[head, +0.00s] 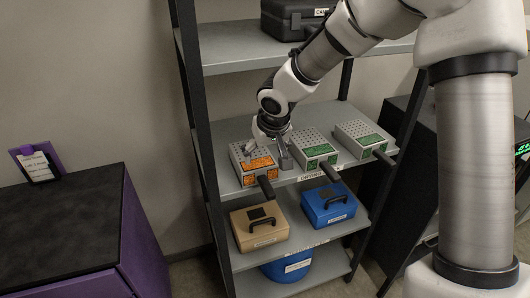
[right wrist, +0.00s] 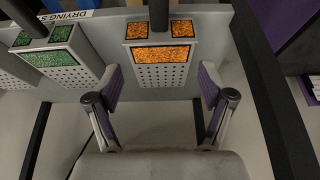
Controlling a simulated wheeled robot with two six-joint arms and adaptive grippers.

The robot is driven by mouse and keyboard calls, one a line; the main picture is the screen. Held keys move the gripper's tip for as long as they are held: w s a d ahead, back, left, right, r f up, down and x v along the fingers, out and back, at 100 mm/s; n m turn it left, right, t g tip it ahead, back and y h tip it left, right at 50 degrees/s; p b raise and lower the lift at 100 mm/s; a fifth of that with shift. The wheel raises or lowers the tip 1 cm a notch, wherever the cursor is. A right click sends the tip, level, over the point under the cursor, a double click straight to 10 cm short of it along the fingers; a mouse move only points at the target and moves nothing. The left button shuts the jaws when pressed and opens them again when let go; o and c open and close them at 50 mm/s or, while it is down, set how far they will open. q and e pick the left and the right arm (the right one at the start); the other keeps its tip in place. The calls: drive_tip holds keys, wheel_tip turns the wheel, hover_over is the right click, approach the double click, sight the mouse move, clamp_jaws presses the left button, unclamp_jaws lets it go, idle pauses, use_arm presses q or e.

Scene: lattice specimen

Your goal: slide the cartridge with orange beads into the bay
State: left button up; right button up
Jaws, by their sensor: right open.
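The cartridge with orange beads (head: 247,172) lies at the left end of the middle shelf, its dark handle pointing out over the front edge. In the right wrist view the cartridge (right wrist: 160,76) shows orange bead windows and a perforated grey top. My right gripper (head: 268,150) is over this cartridge in the head view. In the right wrist view the open purple-padded fingers (right wrist: 160,92) stand to either side of the cartridge's perforated end, with gaps. I cannot tell their height above the shelf. My left gripper is not in view. I cannot make out the bay.
Two green-bead cartridges (head: 314,150) (head: 362,139) lie to the right on the same shelf (head: 338,112). A tan case (head: 259,228) and a blue case (head: 328,206) stand below. A black case (head: 293,18) is above. A purple cabinet (head: 143,240) stands left.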

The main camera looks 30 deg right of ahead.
drive_tip(key=p+v, duration=0.2)
drive_tip(key=v, duration=0.3)
idle(0.4)
drive_tip(key=v, duration=0.7)
drive_tip(key=shift+s+r, duration=0.1)
drive_tip(key=shift+s, duration=0.05)
